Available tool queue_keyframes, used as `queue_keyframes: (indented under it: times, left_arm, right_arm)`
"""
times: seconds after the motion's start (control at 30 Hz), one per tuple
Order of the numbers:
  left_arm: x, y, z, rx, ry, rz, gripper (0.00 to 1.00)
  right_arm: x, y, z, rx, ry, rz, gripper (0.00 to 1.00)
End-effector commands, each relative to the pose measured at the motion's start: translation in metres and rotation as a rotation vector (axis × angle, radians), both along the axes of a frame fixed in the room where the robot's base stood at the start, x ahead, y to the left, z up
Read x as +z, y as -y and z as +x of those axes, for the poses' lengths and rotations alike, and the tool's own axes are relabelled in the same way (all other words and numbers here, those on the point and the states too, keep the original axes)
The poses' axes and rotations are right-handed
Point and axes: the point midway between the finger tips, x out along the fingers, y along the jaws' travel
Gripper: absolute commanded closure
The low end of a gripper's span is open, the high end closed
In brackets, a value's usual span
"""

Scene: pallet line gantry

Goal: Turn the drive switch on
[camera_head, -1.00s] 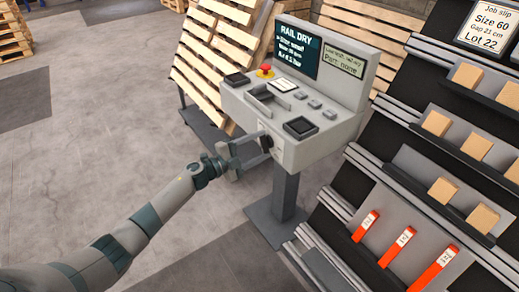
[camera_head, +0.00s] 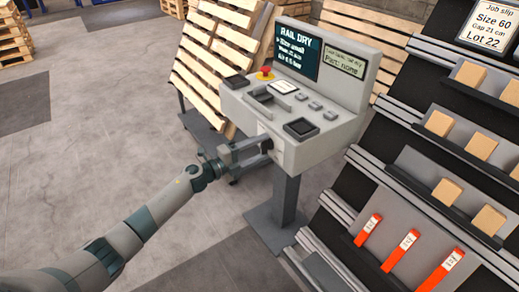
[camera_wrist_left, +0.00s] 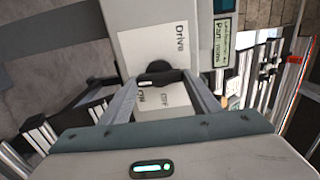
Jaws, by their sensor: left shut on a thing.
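The drive switch is a black knob (camera_wrist_left: 158,72) on the front face of the grey console (camera_head: 318,152). In the left wrist view it sits between a white "Drive" label (camera_wrist_left: 160,45) and a plate (camera_wrist_left: 165,98) marked ON and OFF. My left gripper (camera_head: 264,146) reaches the console front from the left. In the wrist view its two fingers (camera_wrist_left: 160,80) close in on either side of the knob, and it is shut on it. The fingers partly hide the knob in the head view. Which mark the knob points to is not clear. My right gripper is not in view.
The console carries a red stop button (camera_head: 265,75), a screen reading "RAIL DRY" (camera_head: 298,46) and several keys. A rack (camera_head: 420,180) with wooden blocks and orange-red pieces stands close on the right. Wooden pallets (camera_head: 215,65) lean behind.

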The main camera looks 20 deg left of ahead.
Motion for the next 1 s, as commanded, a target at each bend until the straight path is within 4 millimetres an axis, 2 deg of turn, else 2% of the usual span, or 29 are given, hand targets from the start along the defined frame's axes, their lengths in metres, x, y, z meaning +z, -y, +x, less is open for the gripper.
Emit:
queue_keyframes:
  times: [0.1,0.13,0.2,0.67,0.87,1.0]
  left_arm:
    - [-0.002,0.000,-0.001,-0.001,0.000,0.005,0.66]
    - [-0.002,0.000,-0.001,-0.001,0.000,0.005,0.39]
    - [-0.002,0.000,-0.001,-0.001,-0.001,0.004,0.25]
    - [-0.001,-0.004,-0.004,0.001,0.000,0.003,0.25]
    - [-0.002,-0.017,-0.021,0.001,-0.002,0.003,0.25]
    - [-0.003,-0.032,-0.039,0.002,-0.002,0.004,0.25]
  right_arm:
    - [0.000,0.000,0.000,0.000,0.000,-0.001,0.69]
    - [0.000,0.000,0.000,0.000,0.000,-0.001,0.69]
    - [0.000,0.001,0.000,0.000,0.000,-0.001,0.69]
    - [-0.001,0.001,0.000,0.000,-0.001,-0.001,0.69]
    - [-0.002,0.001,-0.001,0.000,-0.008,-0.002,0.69]
    - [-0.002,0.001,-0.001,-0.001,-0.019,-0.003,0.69]
